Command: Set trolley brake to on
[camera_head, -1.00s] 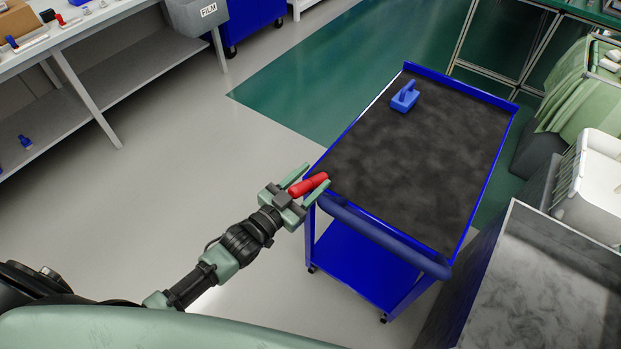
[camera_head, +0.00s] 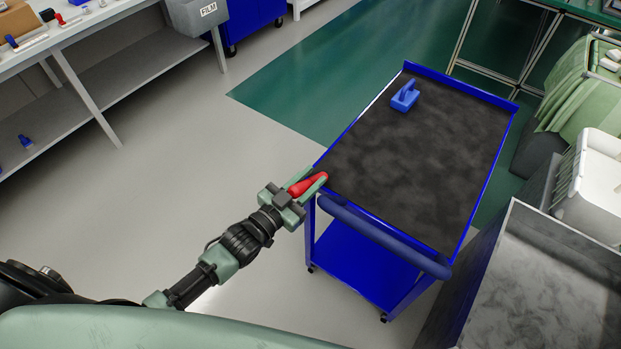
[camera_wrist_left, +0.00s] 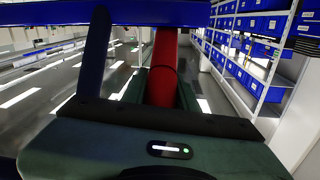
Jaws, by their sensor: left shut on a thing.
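The blue trolley (camera_head: 485,180) with a dark top stands right of centre in the head view. Its red brake lever (camera_head: 308,184) is at the near left corner. My left gripper (camera_head: 309,183) is shut on this lever, with one finger on each side of it. In the left wrist view the red lever (camera_wrist_left: 164,68) stands between the fingers and runs up toward the blue trolley frame (camera_wrist_left: 150,12). The lever's base is hidden. My right gripper is not in view.
A blue handled block (camera_head: 405,98) lies on the trolley top. The dark blue push bar (camera_head: 385,238) crosses the near end. A grey-topped surface (camera_head: 545,290) and a white bin (camera_head: 592,190) stand close on the right. The floor left of the trolley is clear.

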